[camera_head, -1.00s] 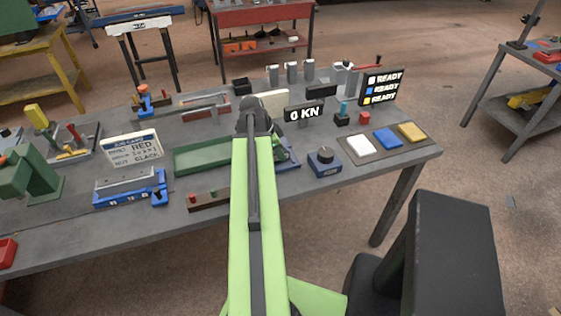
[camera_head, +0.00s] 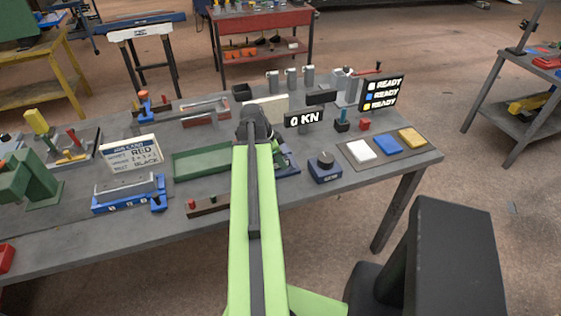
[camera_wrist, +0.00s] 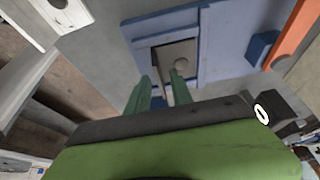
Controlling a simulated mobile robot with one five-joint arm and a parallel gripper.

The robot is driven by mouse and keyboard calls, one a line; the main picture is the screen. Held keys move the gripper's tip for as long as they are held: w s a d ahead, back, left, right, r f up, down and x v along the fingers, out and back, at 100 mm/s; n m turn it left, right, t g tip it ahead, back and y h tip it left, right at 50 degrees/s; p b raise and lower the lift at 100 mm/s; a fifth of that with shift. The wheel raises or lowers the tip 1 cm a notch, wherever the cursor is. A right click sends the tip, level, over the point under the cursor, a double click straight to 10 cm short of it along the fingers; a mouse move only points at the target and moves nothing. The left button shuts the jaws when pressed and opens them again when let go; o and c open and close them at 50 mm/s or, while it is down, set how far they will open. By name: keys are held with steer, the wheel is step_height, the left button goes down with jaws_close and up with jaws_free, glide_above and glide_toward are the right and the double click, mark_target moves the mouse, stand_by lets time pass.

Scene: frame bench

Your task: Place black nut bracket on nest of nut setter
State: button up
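My gripper (camera_wrist: 160,88) has two green fingers in the wrist view, set apart with a gap and nothing clearly held between them. Just beyond the fingertips is a blue fixture (camera_wrist: 222,50) with a square recess holding a grey-brown plate (camera_wrist: 176,58) with a round feature. I take this fixture for the nut setter and the recess for its nest, but cannot be sure. In the head view my arm covers most of the fixture; a blue edge (camera_head: 289,168) shows to its right. I cannot pick out the black nut bracket with certainty.
A "0 KN" display (camera_head: 305,119) stands behind the fixture. A green tray (camera_head: 203,165), job card (camera_head: 131,153) and blue rack (camera_head: 128,193) are left.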

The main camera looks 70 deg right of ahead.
steer(key=p+v, duration=1)
steer(key=v, duration=0.2)
steer(key=shift+s, duration=0.1)
